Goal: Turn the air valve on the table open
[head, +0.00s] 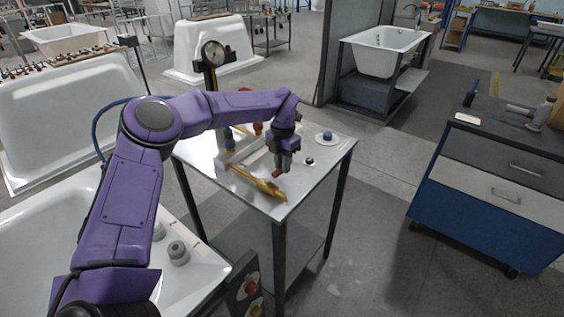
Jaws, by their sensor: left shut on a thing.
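The air valve (262,185) is a brass-yellow fitting on the front part of the small metal table (325,174), with a yellow pipe running to its left. A small red part, seemingly its handle (276,173), shows at the tips of my left gripper (279,168). My left arm is purple and reaches in from the left, with the gripper pointing down over the valve. The gripper is shut on the red handle, though its fingertips are small and partly hide it. My right gripper is not in view.
A blue knob on a white disc (327,137) and a small dark round part (309,161) lie right of the gripper. A blue drawer cabinet (490,185) stands right, across clear floor.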

